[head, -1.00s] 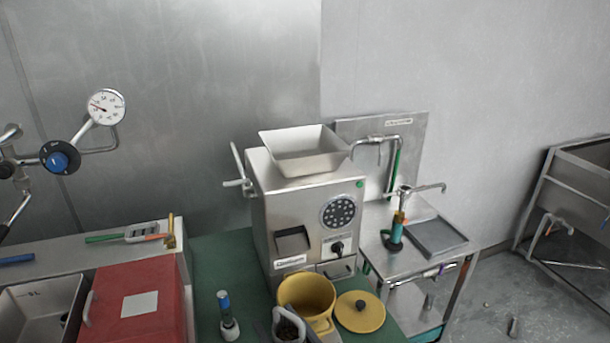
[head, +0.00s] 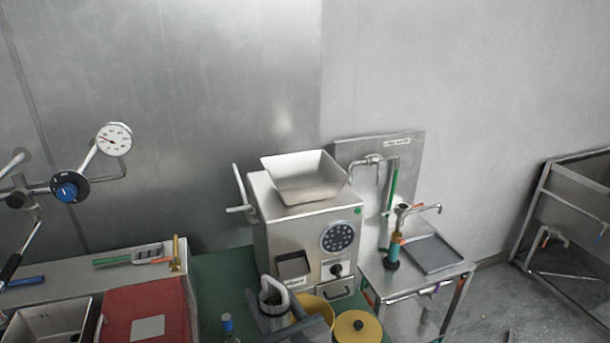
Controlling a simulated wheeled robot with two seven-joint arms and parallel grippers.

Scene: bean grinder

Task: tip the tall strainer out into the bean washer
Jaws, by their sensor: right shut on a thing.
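The tall strainer (head: 270,323) is a pale metal cup with a curved handle, at the bottom centre of the head view. Dark contents show inside it, and it looks roughly upright. My right gripper (head: 272,312) is shut on it, in front of the steel machine and beside the yellow pot. The steel machine (head: 300,232) has an open hopper (head: 304,185) on top, a round dotted panel and a knob. The strainer is well below the hopper. I cannot tell for sure which thing is the bean washer. My left gripper is not in view.
A yellow pot (head: 322,308) and its yellow lid (head: 357,328) are close right of the strainer. A blue-capped bottle (head: 228,326) stands left. A red box (head: 147,312) and a steel sink (head: 50,318) are farther left. A side table (head: 400,288) with a tap is at right.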

